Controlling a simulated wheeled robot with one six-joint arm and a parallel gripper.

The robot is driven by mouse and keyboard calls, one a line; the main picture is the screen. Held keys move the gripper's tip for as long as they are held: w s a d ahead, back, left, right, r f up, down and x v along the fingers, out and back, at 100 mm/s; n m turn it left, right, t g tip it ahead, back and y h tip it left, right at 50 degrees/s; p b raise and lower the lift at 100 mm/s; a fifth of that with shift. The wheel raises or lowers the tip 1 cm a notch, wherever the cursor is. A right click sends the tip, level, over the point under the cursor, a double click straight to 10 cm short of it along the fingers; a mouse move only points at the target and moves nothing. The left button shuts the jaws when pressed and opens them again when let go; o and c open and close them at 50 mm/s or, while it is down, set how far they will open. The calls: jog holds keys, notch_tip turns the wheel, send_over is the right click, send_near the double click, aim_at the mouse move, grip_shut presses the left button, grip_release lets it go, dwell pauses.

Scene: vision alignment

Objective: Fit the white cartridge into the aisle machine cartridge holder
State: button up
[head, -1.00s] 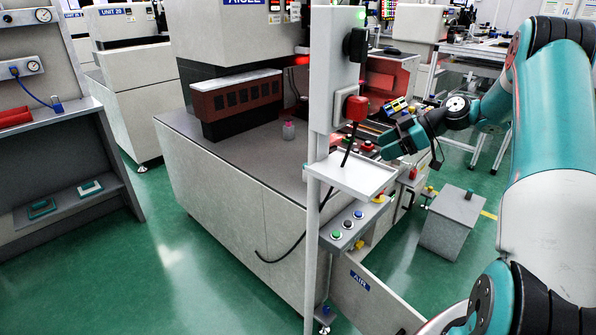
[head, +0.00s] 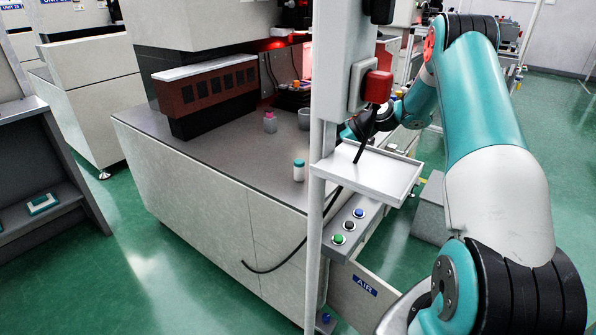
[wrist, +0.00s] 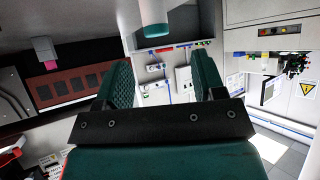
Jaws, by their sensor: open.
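A white cartridge (head: 299,171) with a teal cap stands upright on the grey machine top, just left of the post. In the wrist view the white cartridge (wrist: 154,12) hangs in from the top edge, cap end down in the picture, beyond the fingertips and not between them. My gripper (wrist: 162,80) is open and empty, its two teal fingers apart. In the head view my gripper is mostly hidden behind the post and red button box. A red-brown block with several square openings (head: 205,88) sits on the machine top; I cannot tell whether it is the cartridge holder.
A pink-capped bottle (head: 270,122) and a grey cup (head: 304,118) stand farther back on the machine top. The light post (head: 327,150) with its red button (head: 378,86) and small tray (head: 370,176) rises in front. The machine top left of the cartridge is clear.

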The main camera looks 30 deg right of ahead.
aim_at(302, 161)
jog(key=x, duration=0.8)
jog(key=shift+w+d+f, duration=0.1)
jog(key=shift+w+f, duration=0.1)
jog(key=shift+f, duration=0.05)
jog(key=c, duration=1.1)
jog(key=shift+o, duration=0.2)
jog(key=shift+r, duration=0.15)
notch_tip(302, 161, up, 20)
jog(key=p, duration=0.1)
jog(key=shift+s+p, duration=0.15)
jog(key=shift+p, duration=0.2)
